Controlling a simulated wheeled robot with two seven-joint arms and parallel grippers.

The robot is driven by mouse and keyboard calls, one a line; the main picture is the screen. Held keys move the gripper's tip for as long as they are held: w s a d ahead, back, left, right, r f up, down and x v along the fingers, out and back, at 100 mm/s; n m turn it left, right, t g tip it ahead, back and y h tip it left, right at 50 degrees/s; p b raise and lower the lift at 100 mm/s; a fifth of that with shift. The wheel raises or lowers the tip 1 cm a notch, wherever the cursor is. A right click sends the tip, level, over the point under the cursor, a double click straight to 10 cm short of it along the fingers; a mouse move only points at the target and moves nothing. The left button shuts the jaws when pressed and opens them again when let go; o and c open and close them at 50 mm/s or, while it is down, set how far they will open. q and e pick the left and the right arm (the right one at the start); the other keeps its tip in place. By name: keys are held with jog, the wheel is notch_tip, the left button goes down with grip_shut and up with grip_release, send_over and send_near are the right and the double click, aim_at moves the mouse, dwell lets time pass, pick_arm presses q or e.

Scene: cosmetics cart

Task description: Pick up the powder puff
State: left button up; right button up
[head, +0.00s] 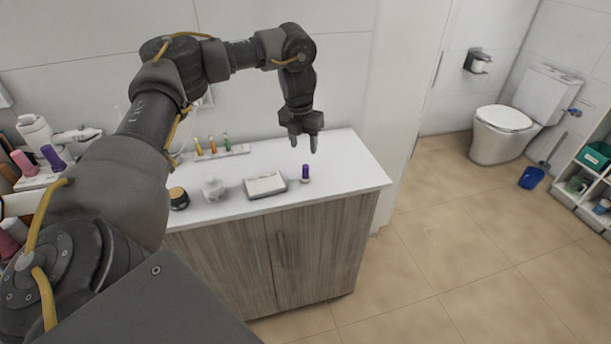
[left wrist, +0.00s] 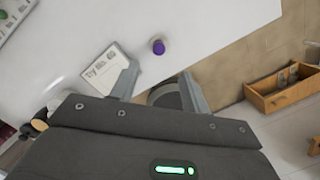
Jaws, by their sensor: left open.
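A small item with a purple upright top on a pale base (head: 305,172) stands near the right front part of the white counter (head: 345,160). It may be the powder puff; no other thing in view is clearly one. In the left wrist view the purple-topped item (left wrist: 158,46) shows from above, beyond the fingertips and between their lines. My left gripper (head: 305,144) is open and empty, pointing down above the counter. Its two fingers also show apart in the left wrist view (left wrist: 160,85). Nothing touches them. My right gripper is not in view.
A white tray (head: 251,188) lies left of the purple-topped item. A clear jar (head: 213,189), a dark round jar with a gold band (head: 179,197) and a rack of colored bottles (head: 221,152) stand farther left. The counter's right end is clear. A toilet (head: 504,128) stands far right.

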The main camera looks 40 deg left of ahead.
aim_at(305, 166)
pick_arm(q)
jog(key=f, duration=0.3)
jog(key=w+f+b, duration=0.1)
jog(key=f, duration=0.1)
jog(key=shift+a+f, duration=0.2)
jog(key=shift+f, duration=0.05)
jog(key=shift+s+f, duration=0.1)
jog(key=shift+f, duration=0.35)
jog(key=f, duration=0.1)
jog(key=f+p, duration=0.1)
jog(key=f, duration=0.2)
jog(key=shift+w+a+f, duration=0.1)
jog(key=shift+w, duration=0.25)
grip_shut()
